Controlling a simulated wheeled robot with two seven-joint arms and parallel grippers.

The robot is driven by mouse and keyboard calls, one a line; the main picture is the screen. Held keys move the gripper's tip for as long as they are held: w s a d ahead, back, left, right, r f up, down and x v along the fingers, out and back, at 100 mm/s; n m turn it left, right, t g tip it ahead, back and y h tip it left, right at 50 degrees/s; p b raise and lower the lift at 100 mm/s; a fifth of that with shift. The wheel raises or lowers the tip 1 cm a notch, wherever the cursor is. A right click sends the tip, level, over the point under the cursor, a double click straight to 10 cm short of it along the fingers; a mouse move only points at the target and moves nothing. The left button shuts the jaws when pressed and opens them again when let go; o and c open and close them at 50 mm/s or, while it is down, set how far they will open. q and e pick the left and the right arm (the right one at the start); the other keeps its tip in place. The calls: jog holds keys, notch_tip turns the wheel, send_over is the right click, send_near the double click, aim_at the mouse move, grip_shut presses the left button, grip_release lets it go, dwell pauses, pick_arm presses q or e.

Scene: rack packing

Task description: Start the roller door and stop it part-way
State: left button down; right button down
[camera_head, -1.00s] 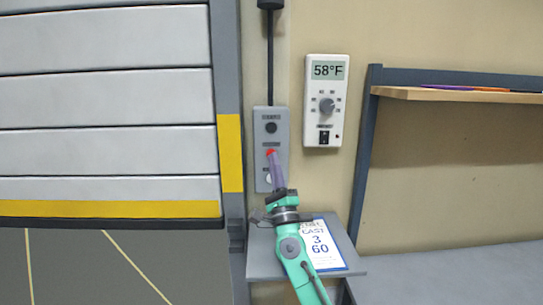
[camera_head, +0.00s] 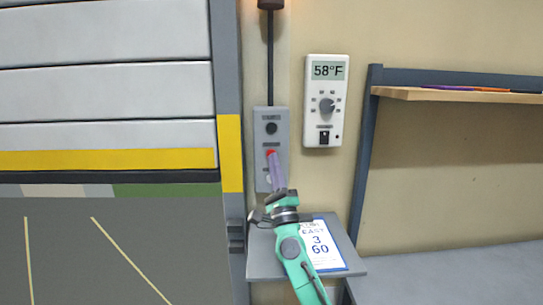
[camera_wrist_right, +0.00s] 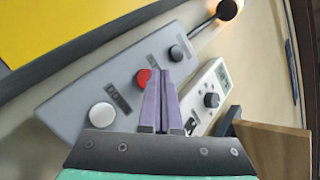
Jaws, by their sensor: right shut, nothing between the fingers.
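The roller door (camera_head: 105,95), with light slats and a yellow bottom band, is part-way up at the left; its opening shows below. The grey control box (camera_head: 283,150) on the wall has a black button (camera_head: 271,128), a red button (camera_head: 270,152) and a white button, which shows clearly in the wrist view (camera_wrist_right: 102,115). My right gripper (camera_head: 273,158) is shut and empty, its purple fingers in front of the box. The fingertips are close beside the red button in the wrist view (camera_wrist_right: 143,77); I cannot tell whether they touch it. My left gripper is out of view.
A lamp (camera_wrist_right: 228,9) above the box glows. A white thermostat (camera_head: 325,100) reading 58°F hangs right of the box. A small grey ledge (camera_head: 262,262) with a printed card (camera_head: 320,245) is below, and a wooden shelf (camera_head: 460,96) is at the right.

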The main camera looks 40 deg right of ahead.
jog(key=shift+w, duration=0.1)
dwell(0.5)
jog(key=shift+w+d, duration=0.25)
jog(key=shift+w+d+b, duration=0.2)
jog(key=shift+w+b, duration=0.05)
jog(key=shift+b, duration=0.1)
dwell(0.5)
jog(key=shift+s+a+r, duration=0.1)
jog(key=shift+s+a+p, duration=0.35)
jog(key=shift+s, duration=0.2)
jog(key=shift+a, duration=0.1)
jog(key=s+a+p, duration=0.1)
jog(key=s, duration=0.1)
jog(key=s+a, duration=0.2)
jog(key=shift+p, duration=0.35)
